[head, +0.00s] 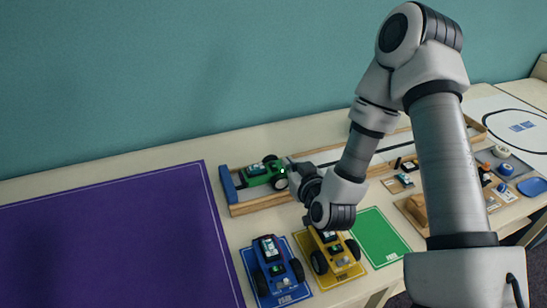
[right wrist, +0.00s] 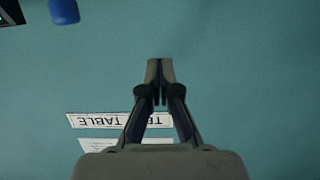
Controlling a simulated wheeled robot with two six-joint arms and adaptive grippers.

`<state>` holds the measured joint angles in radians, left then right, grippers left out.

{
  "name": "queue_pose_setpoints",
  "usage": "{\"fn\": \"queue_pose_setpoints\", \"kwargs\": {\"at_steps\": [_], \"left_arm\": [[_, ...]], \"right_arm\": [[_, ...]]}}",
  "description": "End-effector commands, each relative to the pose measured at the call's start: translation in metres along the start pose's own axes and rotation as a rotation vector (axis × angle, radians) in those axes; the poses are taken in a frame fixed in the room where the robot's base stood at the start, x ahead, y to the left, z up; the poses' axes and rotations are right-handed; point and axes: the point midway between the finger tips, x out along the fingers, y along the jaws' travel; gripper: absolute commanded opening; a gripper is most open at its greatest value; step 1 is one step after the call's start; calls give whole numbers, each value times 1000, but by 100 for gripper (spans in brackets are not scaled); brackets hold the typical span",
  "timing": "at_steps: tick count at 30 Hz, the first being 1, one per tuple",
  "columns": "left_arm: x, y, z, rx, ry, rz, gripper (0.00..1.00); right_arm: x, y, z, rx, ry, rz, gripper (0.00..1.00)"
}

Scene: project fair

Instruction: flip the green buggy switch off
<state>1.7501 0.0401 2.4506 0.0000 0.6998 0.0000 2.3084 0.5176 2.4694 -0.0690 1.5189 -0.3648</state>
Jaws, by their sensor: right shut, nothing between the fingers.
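The green buggy (head: 262,174) stands at the left end of a wooden-railed track in the head view, beside the blue end block (head: 228,184). It has a dark wheel and a pale board on top; I cannot make out its switch or the switch's position. My right gripper (head: 290,162) is at the buggy's right end, close to it; whether they touch is unclear. In the right wrist view the gripper (right wrist: 160,84) has its fingers together with nothing between them. A blue piece (right wrist: 63,11) shows at that view's upper left. My left gripper is not in view.
A blue buggy (head: 271,268) and a yellow buggy (head: 327,256) stand on mats in front of the track. A green mat (head: 379,238) is bare. A purple mat (head: 110,245) lies clear at left. Small parts lie at right. The teal wall (head: 150,80) is behind.

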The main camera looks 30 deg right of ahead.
Motion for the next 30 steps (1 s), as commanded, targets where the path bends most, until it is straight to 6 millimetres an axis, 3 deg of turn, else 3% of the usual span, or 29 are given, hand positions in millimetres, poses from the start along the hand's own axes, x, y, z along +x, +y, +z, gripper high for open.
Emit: {"fn": "queue_pose_setpoints", "kwargs": {"at_steps": [8,20,24,30], "left_arm": [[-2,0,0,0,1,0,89],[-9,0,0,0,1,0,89],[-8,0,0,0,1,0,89],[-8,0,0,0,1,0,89]], "right_arm": [[16,0,-1,-2,2,1,0],[100,0,-1,-3,1,0,0],[106,0,26,-2,-5,-1,0],[110,0,39,-1,-2,-1,0]]}}
